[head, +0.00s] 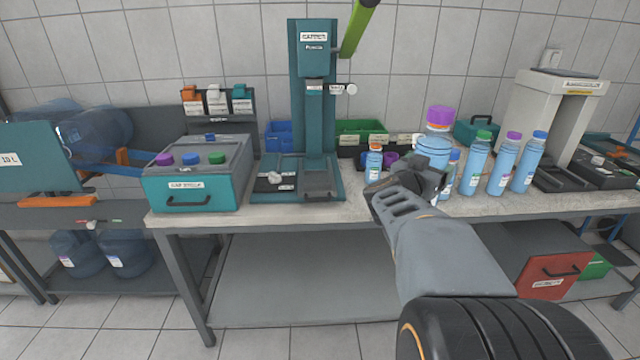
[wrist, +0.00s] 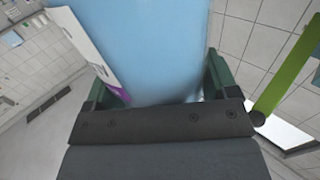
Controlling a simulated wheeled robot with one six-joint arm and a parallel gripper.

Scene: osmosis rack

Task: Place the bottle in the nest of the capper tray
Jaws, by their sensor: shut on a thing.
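A blue bottle with a purple cap (head: 436,148) is in my gripper (head: 424,178), upright or nearly so in the head view. In the wrist view the blue bottle (wrist: 150,50) fills the space between the jaws, with a white and purple label on its left side. My gripper is shut on it, to the right of the teal capper (head: 314,110). The capper tray (head: 268,192) lies at the capper's foot on the bench; its nest is too small to make out clearly. The arm hides the bottle's lower part.
A small orange-capped bottle (head: 373,165) stands between capper and gripper. Several capped bottles (head: 498,168) stand to the right. A teal box with coloured caps (head: 198,180) is left of the capper. Green and blue bins (head: 358,130) stand behind.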

